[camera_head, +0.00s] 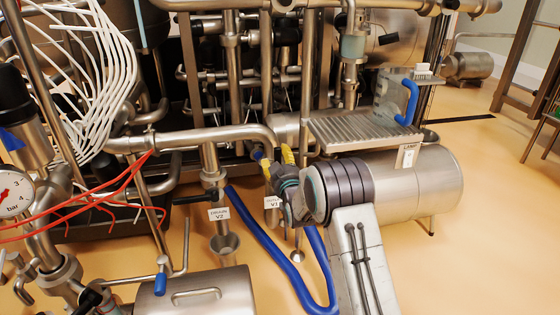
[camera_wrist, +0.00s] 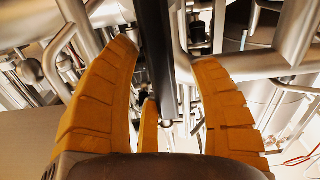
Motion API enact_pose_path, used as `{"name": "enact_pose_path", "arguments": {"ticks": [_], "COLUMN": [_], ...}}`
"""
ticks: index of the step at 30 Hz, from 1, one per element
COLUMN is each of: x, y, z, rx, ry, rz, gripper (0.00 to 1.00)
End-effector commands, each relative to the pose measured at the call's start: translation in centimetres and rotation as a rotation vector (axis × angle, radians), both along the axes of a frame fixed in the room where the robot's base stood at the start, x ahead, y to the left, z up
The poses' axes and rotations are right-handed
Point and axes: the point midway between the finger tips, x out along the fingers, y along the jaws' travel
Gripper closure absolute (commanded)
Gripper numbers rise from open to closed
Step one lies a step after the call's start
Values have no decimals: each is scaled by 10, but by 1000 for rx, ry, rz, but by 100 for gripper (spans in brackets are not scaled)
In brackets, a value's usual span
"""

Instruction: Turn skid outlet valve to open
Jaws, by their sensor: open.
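My gripper (camera_head: 275,157) is beside a vertical pipe at the middle of the head view, its yellow fingers pointing away and my dark wrist partly hiding them. In the wrist view, my gripper (camera_wrist: 165,55) has its fingers spread wide. A long black bar (camera_wrist: 154,50), which looks like a valve handle, runs between the fingers; I cannot tell whether any finger touches it. A white label ending in V1 (camera_head: 271,202) hangs just below my gripper, partly hidden by my wrist. The valve body behind my gripper is mostly hidden, so its handle position cannot be told in the head view.
A label reading DRAIN V2 (camera_head: 219,214) hangs left, with a black handle (camera_head: 194,197) near it. A blue hose (camera_head: 262,240) loops on the floor. A pressure gauge (camera_head: 15,194) and red cables (camera_head: 100,190) are left.

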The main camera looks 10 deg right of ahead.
Motion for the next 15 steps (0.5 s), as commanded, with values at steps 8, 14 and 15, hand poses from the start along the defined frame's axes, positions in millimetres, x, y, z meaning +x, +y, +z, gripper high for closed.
{"name": "enact_pose_path", "arguments": {"ticks": [8,14,15], "x": [-2,-18,-23], "y": [10,9,8], "z": [10,8,7], "rx": [-5,-4,-4], "ry": [-23,-17,-15], "rz": [14,13,13], "gripper": [42,42,42]}}
